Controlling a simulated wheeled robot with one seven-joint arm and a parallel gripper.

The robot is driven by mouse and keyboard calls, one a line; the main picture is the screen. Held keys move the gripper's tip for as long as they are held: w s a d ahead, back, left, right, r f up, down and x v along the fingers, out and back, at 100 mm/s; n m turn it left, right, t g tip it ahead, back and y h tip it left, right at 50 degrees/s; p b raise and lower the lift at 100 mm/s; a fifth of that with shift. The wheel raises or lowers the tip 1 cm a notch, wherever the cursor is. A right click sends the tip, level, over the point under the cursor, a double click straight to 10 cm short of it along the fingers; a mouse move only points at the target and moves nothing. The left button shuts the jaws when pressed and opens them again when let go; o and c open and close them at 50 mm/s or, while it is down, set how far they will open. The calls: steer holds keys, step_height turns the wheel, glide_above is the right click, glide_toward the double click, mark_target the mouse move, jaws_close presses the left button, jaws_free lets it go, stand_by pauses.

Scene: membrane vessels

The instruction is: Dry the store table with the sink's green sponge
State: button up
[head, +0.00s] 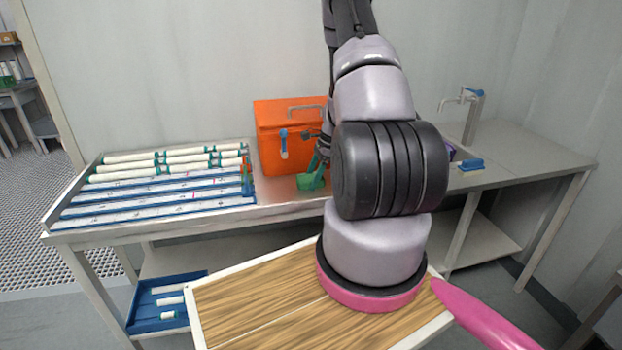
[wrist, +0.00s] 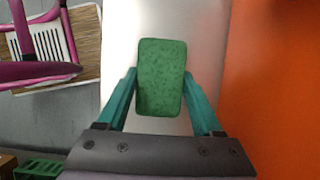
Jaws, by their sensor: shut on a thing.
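The green sponge (head: 311,182) is between the fingers of my gripper (head: 319,163), over the store table beside the orange box. In the wrist view the sponge (wrist: 161,78) sits upright in the frame with a teal finger of my gripper (wrist: 160,75) against each side. The store table (head: 282,206) is a metal bench; its bare strip before the box has a shiny, orange-tinted look. In the wrist view the table top (wrist: 205,25) is pale and bright. I cannot tell whether the sponge touches the table, or exactly where any water lies.
The orange box (head: 278,140) stands close behind the sponge. A rack of white tubes (head: 150,200) fills the table's left part. At right are a tap (head: 470,105) and a small blue item (head: 470,164). A blue crate (head: 160,318) sits below left.

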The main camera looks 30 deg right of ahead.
mark_target(312, 177)
steer(key=shift+s+r, duration=0.1)
steer(key=shift+s, duration=0.2)
steer(key=shift+a+r, duration=0.1)
steer(key=shift+r, duration=3.85)
